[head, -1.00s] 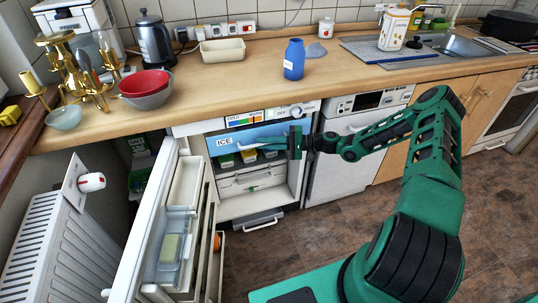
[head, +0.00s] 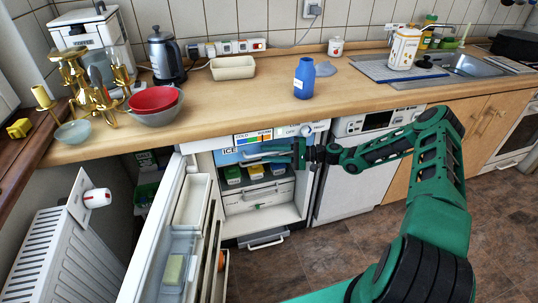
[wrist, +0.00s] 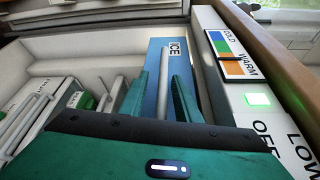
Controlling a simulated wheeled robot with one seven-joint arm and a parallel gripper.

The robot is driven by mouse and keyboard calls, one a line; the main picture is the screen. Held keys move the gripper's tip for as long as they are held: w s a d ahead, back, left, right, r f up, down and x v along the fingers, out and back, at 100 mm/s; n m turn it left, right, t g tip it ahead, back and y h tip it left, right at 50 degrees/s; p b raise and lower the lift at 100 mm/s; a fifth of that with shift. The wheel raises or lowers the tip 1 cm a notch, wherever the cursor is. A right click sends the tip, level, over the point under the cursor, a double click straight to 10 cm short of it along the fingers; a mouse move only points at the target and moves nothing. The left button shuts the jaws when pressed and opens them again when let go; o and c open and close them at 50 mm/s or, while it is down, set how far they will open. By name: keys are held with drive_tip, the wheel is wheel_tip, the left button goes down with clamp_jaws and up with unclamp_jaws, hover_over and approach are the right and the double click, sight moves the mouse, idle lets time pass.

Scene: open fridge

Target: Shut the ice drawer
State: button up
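The ice drawer (head: 229,153) has a blue front with an ICE label, just under the control panel at the top of the open fridge. In the wrist view, its blue front (wrist: 176,49) and pale bar handle (wrist: 164,84) show close up. My gripper (head: 301,155) is at the drawer's right end. In the wrist view, my gripper (wrist: 162,76) has its two green fingers apart, one on each side of the bar, with gaps visible. I cannot tell whether a finger touches the handle or the drawer front.
The fridge door (head: 150,245) stands open on the left, with shelf bins. Small cartons (head: 252,171) and lower drawers (head: 258,196) are inside the fridge. The control panel (head: 262,136) and worktop (head: 215,108) are just above. A dishwasher (head: 345,180) stands right of the fridge.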

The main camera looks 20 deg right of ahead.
drive_tip(key=shift+r, duration=0.1)
drive_tip(key=f+v, duration=0.1)
drive_tip(key=v, duration=0.9)
drive_tip(key=shift+d+r, duration=0.3)
drive_tip(key=shift+r, duration=0.1)
drive_tip(key=shift+s, duration=0.15)
